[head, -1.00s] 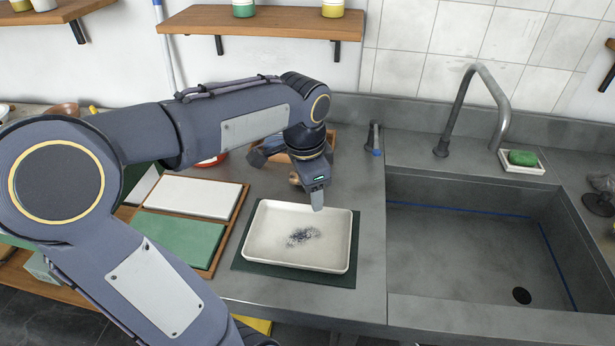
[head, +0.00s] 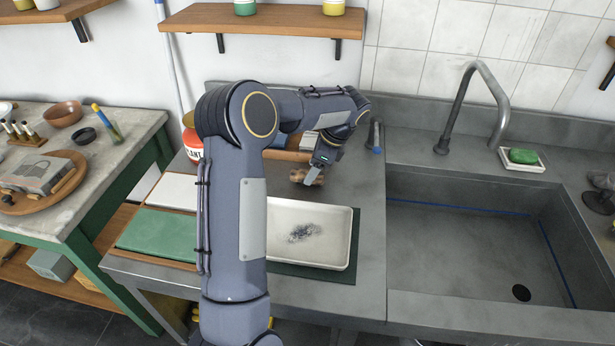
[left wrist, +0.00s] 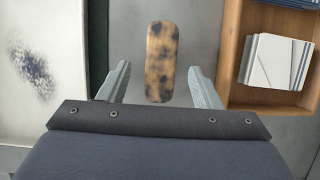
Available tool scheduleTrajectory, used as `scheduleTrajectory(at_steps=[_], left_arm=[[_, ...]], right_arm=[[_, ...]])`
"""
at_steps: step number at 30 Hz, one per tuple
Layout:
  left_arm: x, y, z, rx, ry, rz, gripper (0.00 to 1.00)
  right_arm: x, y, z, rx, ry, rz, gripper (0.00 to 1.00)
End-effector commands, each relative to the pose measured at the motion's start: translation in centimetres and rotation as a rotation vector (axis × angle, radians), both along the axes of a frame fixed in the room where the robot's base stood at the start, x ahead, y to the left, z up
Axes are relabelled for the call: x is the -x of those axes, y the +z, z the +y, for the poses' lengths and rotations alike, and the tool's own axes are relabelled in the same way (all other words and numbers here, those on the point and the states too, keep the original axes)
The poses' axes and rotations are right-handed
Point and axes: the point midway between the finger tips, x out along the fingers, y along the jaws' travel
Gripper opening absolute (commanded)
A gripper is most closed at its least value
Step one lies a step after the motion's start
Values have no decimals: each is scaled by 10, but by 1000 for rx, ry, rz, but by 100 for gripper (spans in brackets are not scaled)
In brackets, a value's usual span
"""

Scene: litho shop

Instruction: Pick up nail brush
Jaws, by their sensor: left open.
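The nail brush (left wrist: 161,50), as it appears, has a mottled brown back with rounded ends. It lies on the grey counter between the white tray and a wooden box, and also shows in the head view (head: 313,175). My left gripper (left wrist: 159,82) is open and empty. In the wrist view its two fingers are on either side of the brush's near end, with a gap each side. In the head view the left gripper (head: 309,176) is by the brush, behind the tray. Its height over the counter is hard to tell. My right gripper is not in view.
The white tray (head: 341,237) with dark specks lies on a green mat (head: 369,235). The wooden box (left wrist: 229,50) holds pale cards (left wrist: 272,62). A sink (head: 470,262) lies to the right. A red can (head: 191,145) stands behind my arm.

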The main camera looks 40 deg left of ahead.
Motion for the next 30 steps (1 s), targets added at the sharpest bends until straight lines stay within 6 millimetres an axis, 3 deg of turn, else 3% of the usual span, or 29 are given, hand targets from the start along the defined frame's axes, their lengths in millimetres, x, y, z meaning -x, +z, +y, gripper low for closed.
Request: scheduleTrajectory(at_steps=[6,14,25,30], left_arm=[[4,-26,9,0,0,1,58],[4,-28,10,1,1,-1,58],[4,-28,9,1,1,-1,11],[4,-28,9,1,1,-1,10]], right_arm=[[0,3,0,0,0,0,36],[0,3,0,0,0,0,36],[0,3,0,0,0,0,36],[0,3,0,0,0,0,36]])
